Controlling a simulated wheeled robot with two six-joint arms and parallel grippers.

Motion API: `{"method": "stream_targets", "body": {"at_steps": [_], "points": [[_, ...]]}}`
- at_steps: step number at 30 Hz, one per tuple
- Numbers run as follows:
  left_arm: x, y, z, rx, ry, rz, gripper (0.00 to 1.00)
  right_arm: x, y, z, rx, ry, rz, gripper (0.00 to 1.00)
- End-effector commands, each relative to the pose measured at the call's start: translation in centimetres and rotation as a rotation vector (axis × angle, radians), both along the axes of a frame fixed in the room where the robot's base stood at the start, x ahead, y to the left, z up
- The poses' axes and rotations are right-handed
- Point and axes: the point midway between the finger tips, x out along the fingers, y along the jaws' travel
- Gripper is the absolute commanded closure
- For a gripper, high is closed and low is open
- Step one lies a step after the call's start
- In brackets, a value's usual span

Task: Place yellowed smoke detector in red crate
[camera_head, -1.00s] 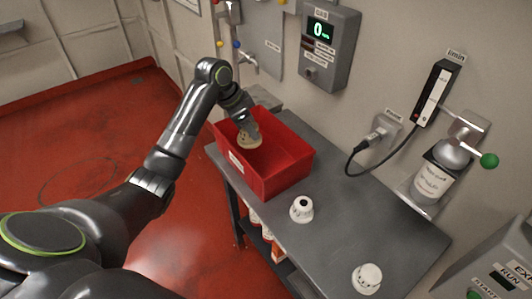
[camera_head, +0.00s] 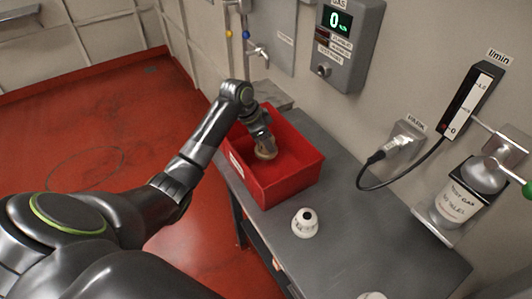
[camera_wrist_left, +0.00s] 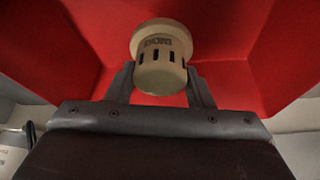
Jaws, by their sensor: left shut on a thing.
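The yellowed smoke detector (camera_wrist_left: 160,60) is beige, with a round base and dark slots. My left gripper (camera_head: 265,150) is shut on it, with one finger on each side in the left wrist view (camera_wrist_left: 160,88). The detector also shows in the head view (camera_head: 266,153), inside the opening of the red crate (camera_head: 290,186). I cannot tell whether it touches the crate floor. The crate stands open on the grey bench, and its red walls surround the detector in the wrist view. My right gripper is not in view.
A white detector (camera_head: 305,223) stands on the grey bench (camera_head: 345,255) in front of the crate. Another white one (camera_head: 372,295) is cut off at the bottom edge. A gas panel (camera_head: 346,40), a cabled socket (camera_head: 398,143) and a test gas bottle (camera_head: 465,195) line the wall.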

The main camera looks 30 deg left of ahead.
Motion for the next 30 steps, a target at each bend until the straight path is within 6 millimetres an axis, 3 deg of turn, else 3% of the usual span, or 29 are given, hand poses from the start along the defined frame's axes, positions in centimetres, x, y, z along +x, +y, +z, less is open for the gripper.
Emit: {"method": "stream_targets", "body": {"at_steps": [13,24,25,30], "points": [[-0.1,0.0,-5.2,0.001,0.001,0.0,0.77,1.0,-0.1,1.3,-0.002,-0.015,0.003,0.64],[0.0,0.0,-5.8,0.001,-0.001,-0.001,0.77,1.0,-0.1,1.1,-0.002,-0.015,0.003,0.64],[0.0,0.0,-5.8,0.001,-0.001,-0.001,0.5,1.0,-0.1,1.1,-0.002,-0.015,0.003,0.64],[0.0,0.0,-5.7,0.001,-0.001,-0.001,0.31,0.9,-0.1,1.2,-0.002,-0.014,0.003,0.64]]}}
